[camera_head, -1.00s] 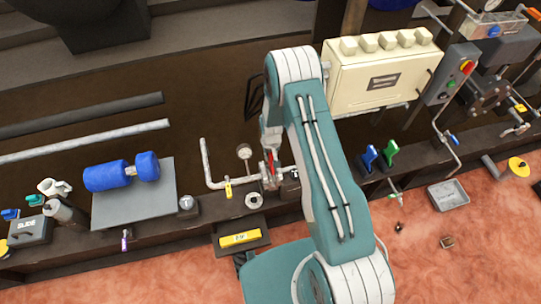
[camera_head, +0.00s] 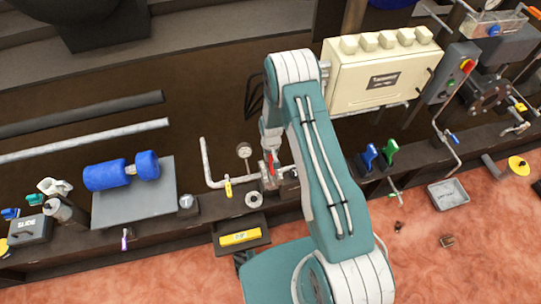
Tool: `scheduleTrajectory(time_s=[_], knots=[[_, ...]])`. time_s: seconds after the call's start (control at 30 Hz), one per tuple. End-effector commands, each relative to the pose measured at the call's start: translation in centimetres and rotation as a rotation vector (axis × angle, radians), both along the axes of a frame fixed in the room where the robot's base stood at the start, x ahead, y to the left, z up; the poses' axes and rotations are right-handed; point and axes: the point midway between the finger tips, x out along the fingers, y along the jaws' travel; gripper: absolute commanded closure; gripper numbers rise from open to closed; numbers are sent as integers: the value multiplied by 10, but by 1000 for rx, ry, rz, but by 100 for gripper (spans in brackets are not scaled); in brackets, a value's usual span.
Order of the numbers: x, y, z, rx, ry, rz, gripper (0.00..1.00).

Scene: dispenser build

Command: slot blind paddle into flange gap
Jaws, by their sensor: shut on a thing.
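My gripper (camera_head: 270,152) points down at the pipe run, left of my teal arm. A thin red piece (camera_head: 271,165), which looks like the blind paddle, stands upright between its fingers. The gripper is shut on it. The red piece is at the flange joint (camera_head: 268,181) on the grey pipe. Whether it is inside the flange gap or just above it is too small to tell. My arm hides the pipe to the right of the joint.
A gauge (camera_head: 244,151) and a yellow-handled valve (camera_head: 228,188) stand left of the joint. A loose ring (camera_head: 254,199) and a yellow block (camera_head: 240,237) lie in front. A cream box (camera_head: 380,78) stands behind, and blue (camera_head: 369,157) and green (camera_head: 390,152) handles are to the right.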

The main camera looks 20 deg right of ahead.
Motion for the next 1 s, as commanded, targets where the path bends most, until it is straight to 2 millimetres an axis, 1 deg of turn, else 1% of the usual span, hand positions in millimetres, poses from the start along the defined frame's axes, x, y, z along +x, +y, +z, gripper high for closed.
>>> scheduleTrajectory(time_s=[0.8, 1.0], knots=[[0, 0, -20, 0, 0, 0, 100], [0, 0, -21, 0, -1, 0, 100]])
